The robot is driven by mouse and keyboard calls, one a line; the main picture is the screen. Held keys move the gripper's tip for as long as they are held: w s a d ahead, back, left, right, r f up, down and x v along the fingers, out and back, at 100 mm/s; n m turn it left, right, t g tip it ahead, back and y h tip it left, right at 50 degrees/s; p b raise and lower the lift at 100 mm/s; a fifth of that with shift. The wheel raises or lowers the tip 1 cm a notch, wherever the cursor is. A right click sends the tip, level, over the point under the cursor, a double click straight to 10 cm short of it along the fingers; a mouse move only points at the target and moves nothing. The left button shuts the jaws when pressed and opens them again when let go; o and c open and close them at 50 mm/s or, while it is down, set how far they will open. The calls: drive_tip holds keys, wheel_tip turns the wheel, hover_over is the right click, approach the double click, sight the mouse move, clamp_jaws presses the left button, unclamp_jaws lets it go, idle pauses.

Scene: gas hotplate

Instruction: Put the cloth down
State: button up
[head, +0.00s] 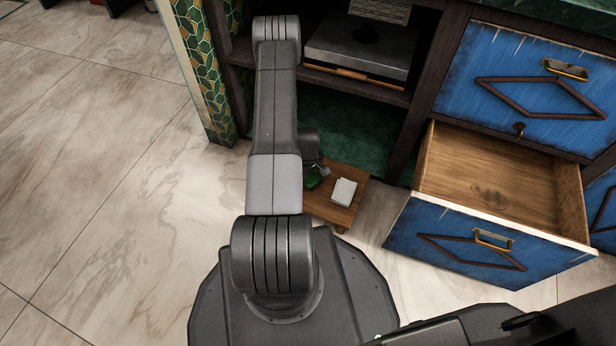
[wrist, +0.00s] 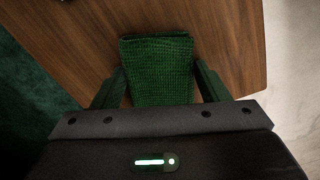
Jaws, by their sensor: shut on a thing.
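A folded green cloth (wrist: 158,55) with a waffle weave is between the fingers of my gripper (wrist: 158,82) in the wrist view. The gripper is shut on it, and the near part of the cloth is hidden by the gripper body. In the head view the green cloth (head: 312,179) is small and partly hidden behind my arm, over a low wooden stand (head: 328,214). The brown wooden top also shows below the cloth in the wrist view (wrist: 70,40). I cannot tell whether the cloth touches the wood.
A white block-like item (head: 343,192) sits on the stand, right of the cloth. A blue drawer (head: 490,175) stands open and nearly empty at right. A grey hotplate (head: 360,48) is on the shelf above. Marble floor (head: 100,170) is clear at left.

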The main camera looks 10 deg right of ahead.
drive_tip(key=shift+f, duration=0.15)
drive_tip(key=o, duration=1)
wheel_tip(320, 180, up, 12)
drive_tip(key=p, duration=0.4)
drive_tip(key=shift+r, duration=0.2)
drive_tip(key=shift+f, duration=0.1)
drive_tip(key=shift+f+b, duration=1.35)
drive_tip(key=shift+f, duration=2.8)
